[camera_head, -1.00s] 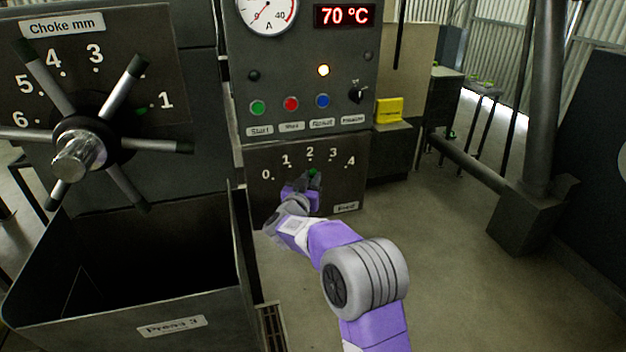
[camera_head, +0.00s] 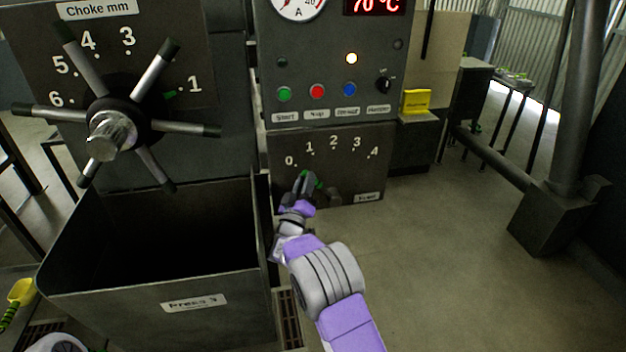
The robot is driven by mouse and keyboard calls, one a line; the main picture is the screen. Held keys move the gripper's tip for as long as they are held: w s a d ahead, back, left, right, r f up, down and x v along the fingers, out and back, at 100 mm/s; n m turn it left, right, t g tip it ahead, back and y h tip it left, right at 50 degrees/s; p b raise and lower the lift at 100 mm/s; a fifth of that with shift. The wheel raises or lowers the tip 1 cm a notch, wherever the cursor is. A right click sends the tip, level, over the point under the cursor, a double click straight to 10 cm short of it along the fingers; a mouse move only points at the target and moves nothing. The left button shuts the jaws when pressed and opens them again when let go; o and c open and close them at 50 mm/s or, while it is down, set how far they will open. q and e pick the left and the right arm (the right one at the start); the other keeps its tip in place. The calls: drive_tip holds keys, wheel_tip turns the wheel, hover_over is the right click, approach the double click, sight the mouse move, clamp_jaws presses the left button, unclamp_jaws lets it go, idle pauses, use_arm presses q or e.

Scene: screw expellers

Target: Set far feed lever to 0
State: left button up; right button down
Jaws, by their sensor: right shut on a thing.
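The feed panel (camera_head: 350,178) is a dark plate with a scale from 0 to 4, low on the machine's front. My right gripper (camera_head: 308,184) is at the panel's left half, below the 0 and 1 marks, shut on the feed lever. The lever is mostly hidden by the gripper; a small green part (camera_head: 306,174) shows at the fingers, below and right of the 0. The lever's exact reading cannot be told. My left gripper is not in view.
A choke wheel (camera_head: 112,130) with several spokes stands at the left. Below it is an open dark bin (camera_head: 160,312) labelled Press 3. Start, stop and other buttons (camera_head: 317,91) sit above the feed panel. A yellow scoop (camera_head: 22,292) lies at lower left. Floor at right is clear.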

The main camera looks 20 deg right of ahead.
drive_tip(key=shift+a+f+n+t, duration=0.45)
drive_tip(key=shift+f+n, duration=0.15)
drive_tip(key=shift+n, duration=0.1)
drive_tip(key=c, duration=1)
unclamp_jaws()
drive_tip(key=shift+o, duration=0.2)
wheel_tip(320, 180, up, 10)
drive_tip(key=p, duration=0.2)
drive_tip(key=shift+p, duration=0.3)
